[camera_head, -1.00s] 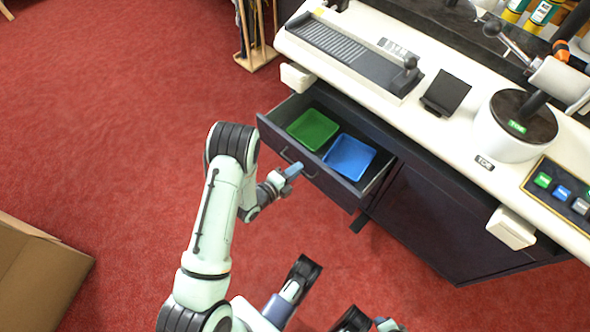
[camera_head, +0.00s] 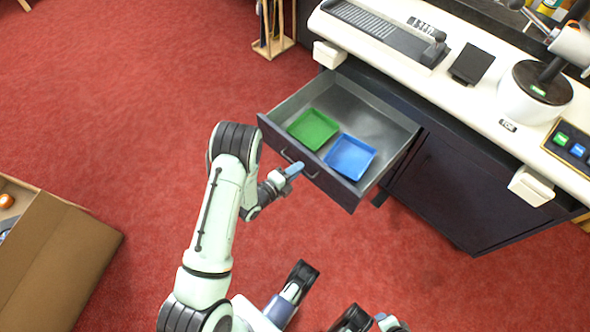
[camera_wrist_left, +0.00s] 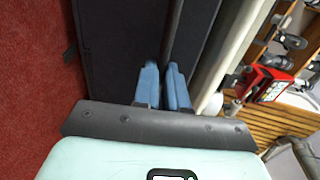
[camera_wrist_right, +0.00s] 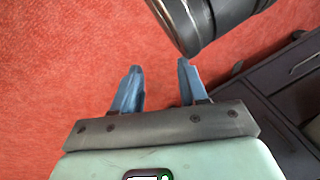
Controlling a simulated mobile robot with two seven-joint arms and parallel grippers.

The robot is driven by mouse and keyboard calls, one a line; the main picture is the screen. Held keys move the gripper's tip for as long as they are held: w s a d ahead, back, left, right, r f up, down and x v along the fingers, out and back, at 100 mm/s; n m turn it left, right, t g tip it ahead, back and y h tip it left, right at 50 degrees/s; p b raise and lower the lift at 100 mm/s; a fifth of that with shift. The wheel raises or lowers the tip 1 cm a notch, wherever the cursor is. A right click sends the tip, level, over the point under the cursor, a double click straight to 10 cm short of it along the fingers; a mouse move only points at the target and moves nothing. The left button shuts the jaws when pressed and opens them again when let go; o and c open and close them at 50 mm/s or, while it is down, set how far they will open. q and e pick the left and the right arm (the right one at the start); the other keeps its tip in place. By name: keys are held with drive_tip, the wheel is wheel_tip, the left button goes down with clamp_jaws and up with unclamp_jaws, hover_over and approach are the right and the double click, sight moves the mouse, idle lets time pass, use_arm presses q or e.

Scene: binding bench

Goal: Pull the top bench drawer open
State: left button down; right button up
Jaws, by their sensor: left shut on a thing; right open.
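The top bench drawer (camera_head: 318,181) stands well out from the bench in the head view, its grey inner floor showing. A green tray (camera_head: 313,129) and a blue tray (camera_head: 350,157) lie in it. My left gripper (camera_head: 294,170) is at the drawer's front, shut on the drawer handle (camera_head: 308,172), part of which its fingers hide. In the left wrist view my left gripper (camera_wrist_left: 163,86) has its blue fingers close together against the dark drawer front. My right gripper (camera_wrist_right: 158,85) is open and empty above the red floor in the right wrist view.
The white benchtop (camera_head: 470,105) carries a guillotine-like device (camera_head: 385,30), a round-based press (camera_head: 536,90) and a button panel (camera_head: 572,150). A closed dark cabinet door (camera_head: 440,190) is right of the drawer. A cardboard box (camera_head: 60,260) stands at lower left. Red floor is clear between.

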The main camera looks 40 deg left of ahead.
use_arm(q)
drive_tip(key=shift+w, duration=0.1)
drive_tip(key=c, duration=1.2)
unclamp_jaws()
drive_tip(key=p+v, duration=0.2)
drive_tip(key=v, duration=1.1)
drive_tip(key=shift+s+p, duration=0.2)
drive_tip(key=shift+p, duration=0.1)
use_arm(e)
drive_tip(key=r, duration=0.1)
drive_tip(key=a+r, duration=0.1)
drive_tip(key=s+r, duration=0.1)
drive_tip(key=shift+a+r+y, duration=0.2)
drive_tip(key=shift+a+y, duration=0.1)
drive_tip(key=shift+a, duration=0.05)
